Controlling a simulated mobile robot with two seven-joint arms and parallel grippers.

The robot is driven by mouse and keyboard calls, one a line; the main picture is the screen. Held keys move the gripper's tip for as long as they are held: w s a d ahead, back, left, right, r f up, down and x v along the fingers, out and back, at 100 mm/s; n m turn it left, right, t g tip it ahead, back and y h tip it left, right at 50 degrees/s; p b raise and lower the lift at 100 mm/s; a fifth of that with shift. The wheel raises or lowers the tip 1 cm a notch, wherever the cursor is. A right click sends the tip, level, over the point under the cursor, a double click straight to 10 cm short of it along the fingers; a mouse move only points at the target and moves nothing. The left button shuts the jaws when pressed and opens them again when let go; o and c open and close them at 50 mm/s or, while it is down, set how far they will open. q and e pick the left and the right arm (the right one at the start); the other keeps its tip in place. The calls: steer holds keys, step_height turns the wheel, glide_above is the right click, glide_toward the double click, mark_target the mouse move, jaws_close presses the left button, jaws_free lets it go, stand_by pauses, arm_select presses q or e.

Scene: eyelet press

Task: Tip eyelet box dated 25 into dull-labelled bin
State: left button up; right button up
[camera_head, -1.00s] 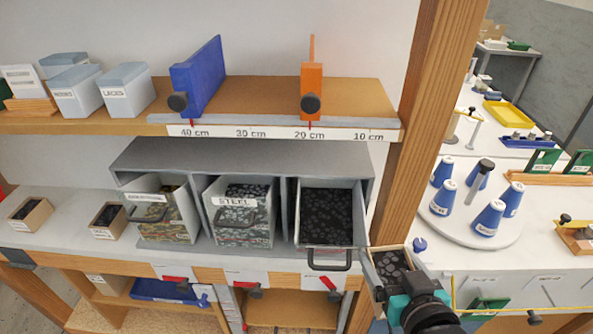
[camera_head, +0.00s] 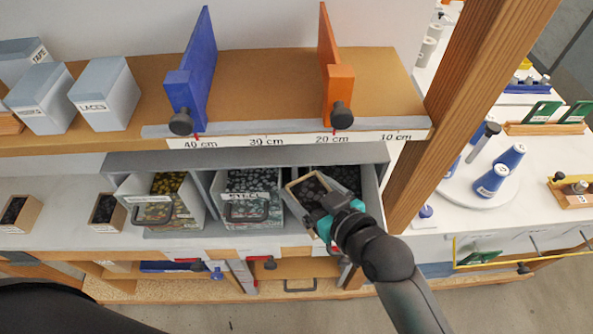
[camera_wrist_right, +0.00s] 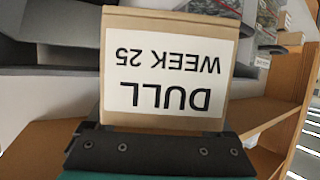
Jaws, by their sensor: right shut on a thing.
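My right gripper (camera_head: 328,212) is shut on a small brown eyelet box (camera_head: 308,190) with dark eyelets inside. In the right wrist view the box (camera_wrist_right: 168,118) carries a white label reading "DULL WEEK 25", upside down in the picture. In the head view the box is in front of and partly over the right-hand bin (camera_head: 371,200), tilted in the picture. That bin is pulled out and holds dark eyelets; its front and any label are hidden by the box and gripper. My left gripper is not in view.
The middle bin (camera_head: 252,211) is labelled STEEL; the left bin (camera_head: 150,202) has a label too small to read. Two small boxes (camera_head: 105,212) (camera_head: 18,213) stand left on the shelf. A shelf with a ruler edge (camera_head: 290,140) overhangs the bins. A wooden post (camera_head: 440,120) stands right.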

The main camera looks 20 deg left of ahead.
mark_target(326, 188)
steer(key=shift+w+d+f+m+g+y+b, duration=0.1)
steer(key=shift+w+d+m+g+y+b, duration=0.2)
steer(key=shift+b, duration=0.35)
steer(key=shift+d+f+m+g+y+b, duration=0.1)
steer(key=shift+d+m+y+b, duration=0.15)
steer(key=shift+m+b, duration=0.3)
steer(key=m+y+b, duration=0.1)
steer(key=b, duration=0.1)
steer(key=w+d+m+g+b, duration=0.1)
steer(key=m+b, duration=0.1)
steer(key=shift+w+d+f+y+b, duration=0.15)
steer(key=shift+w+f+y+b, duration=0.05)
steer(key=shift+f+y+b, duration=0.15)
steer(key=m+y+b, duration=0.1)
steer(key=m, duration=0.1)
steer(key=w+d+m+y, duration=0.1)
steer(key=m, duration=0.1)
steer(key=w+r+m+g+y+b, duration=0.1)
steer(key=m, duration=0.2)
steer(key=shift+w+d+r+b, duration=0.1)
steer(key=shift+d+b, duration=0.2)
steer(key=shift+d, duration=0.1)
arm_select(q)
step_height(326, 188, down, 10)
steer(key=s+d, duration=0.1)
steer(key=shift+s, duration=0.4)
arm_select(e)
steer(key=shift+w+d+r+m+y, duration=0.15)
steer(key=shift+w+d+m+y, duration=0.05)
steer(key=shift+m+y, duration=0.3)
